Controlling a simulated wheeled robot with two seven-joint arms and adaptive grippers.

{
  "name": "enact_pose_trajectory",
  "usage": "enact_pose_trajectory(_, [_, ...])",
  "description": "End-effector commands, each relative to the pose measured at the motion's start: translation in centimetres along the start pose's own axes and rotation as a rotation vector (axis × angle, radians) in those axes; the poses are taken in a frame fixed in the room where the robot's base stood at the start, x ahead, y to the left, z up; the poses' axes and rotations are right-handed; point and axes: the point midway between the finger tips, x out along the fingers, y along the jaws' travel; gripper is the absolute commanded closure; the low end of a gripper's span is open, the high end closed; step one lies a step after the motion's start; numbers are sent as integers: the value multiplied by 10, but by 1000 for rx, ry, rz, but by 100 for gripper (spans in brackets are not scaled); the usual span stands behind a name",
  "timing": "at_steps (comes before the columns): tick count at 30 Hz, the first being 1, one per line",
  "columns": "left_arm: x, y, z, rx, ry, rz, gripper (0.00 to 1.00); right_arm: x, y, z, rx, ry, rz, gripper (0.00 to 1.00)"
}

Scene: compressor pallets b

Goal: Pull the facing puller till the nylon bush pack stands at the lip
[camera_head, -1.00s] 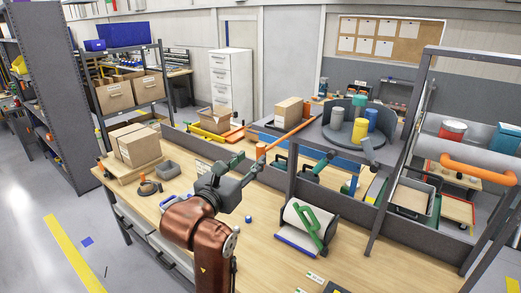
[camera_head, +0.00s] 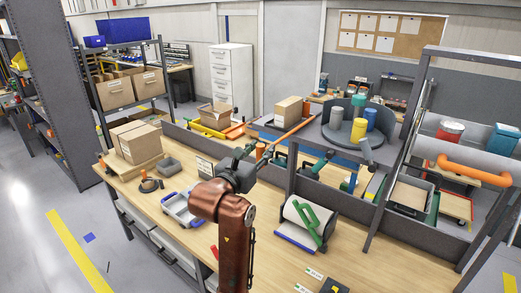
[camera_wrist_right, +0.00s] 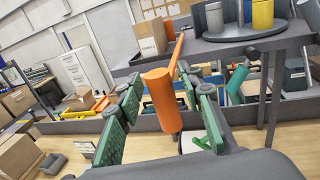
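The facing puller (camera_head: 290,132) has a thick orange handle and a thin orange rod running back over the raised grey shelf. A cardboard box (camera_head: 288,109), probably the nylon bush pack, sits on that shelf beside the rod's far end. It also shows in the right wrist view (camera_wrist_right: 151,38). My right gripper (camera_head: 258,156) is at the puller's handle. In the right wrist view, its green-padded fingers (camera_wrist_right: 163,92) stand apart on either side of the orange handle (camera_wrist_right: 164,108), with gaps visible. The rod's far end is partly hidden. My left gripper is not in view.
A grey round stand (camera_head: 333,136) with several coloured cylinders is right of the box. A dark post (camera_head: 291,168) rises near the gripper. A white roll with a green handle (camera_head: 308,222) and a blue-edged tray (camera_head: 180,208) lie on the wooden bench. Bench front is mostly clear.

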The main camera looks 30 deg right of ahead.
Motion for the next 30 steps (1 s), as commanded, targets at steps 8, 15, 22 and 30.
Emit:
enact_pose_trajectory(8, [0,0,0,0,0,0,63,0,0,0,0,0,0,86])
enact_pose_trajectory(15, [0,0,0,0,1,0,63,0,0,0,0,0,1,100])
enact_pose_trajectory(22, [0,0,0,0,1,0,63,0,0,0,0,0,1,100])
enact_pose_trajectory(30, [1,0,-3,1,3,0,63,1,-7,0,1,-1,-11,100])
